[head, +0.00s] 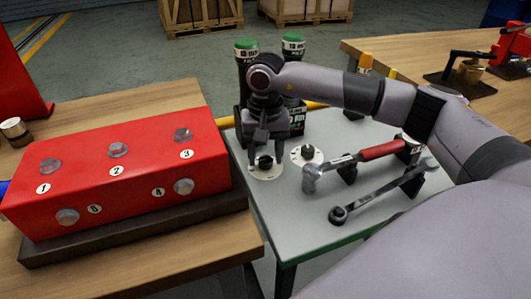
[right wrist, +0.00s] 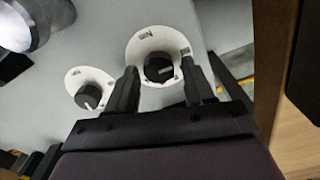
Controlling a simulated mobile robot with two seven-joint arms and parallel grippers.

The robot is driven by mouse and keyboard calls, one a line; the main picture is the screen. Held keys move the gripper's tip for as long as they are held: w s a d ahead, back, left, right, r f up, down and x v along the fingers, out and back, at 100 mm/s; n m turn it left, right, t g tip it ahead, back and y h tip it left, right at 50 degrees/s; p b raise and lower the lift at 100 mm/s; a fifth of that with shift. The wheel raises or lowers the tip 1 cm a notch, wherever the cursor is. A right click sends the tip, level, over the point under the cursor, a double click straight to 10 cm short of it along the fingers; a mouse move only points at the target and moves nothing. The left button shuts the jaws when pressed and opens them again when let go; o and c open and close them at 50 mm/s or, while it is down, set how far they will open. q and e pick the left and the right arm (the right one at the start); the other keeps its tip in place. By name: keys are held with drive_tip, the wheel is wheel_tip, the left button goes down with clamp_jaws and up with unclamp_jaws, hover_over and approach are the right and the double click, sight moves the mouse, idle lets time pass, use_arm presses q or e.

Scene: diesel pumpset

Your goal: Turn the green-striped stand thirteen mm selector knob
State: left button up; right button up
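The grey-topped stand (head: 290,215) has a green stripe along its front edge. Two black selector knobs on white round dials sit on it. The left knob (head: 265,162) is under my right gripper (head: 266,145); the other knob (head: 307,151) is just to its right. In the right wrist view, the first knob (right wrist: 158,68) lies between the spread fingers of my right gripper (right wrist: 160,78), with gaps at both sides. The second knob (right wrist: 88,97) is left of the fingers. The dial markings are too small to read surely. My left gripper is not in view.
A hammer (head: 370,154) with a red handle and a wrench (head: 385,188) lie on holders right of the knobs. Green-capped dispensers (head: 293,46) stand behind. A red block with numbered bolts (head: 115,185) is on the wooden table at left.

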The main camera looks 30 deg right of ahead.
sight(265, 158)
idle(0.3)
wheel_tip(265, 158, up, 7)
drive_tip(key=shift+r, duration=0.1)
idle(0.4)
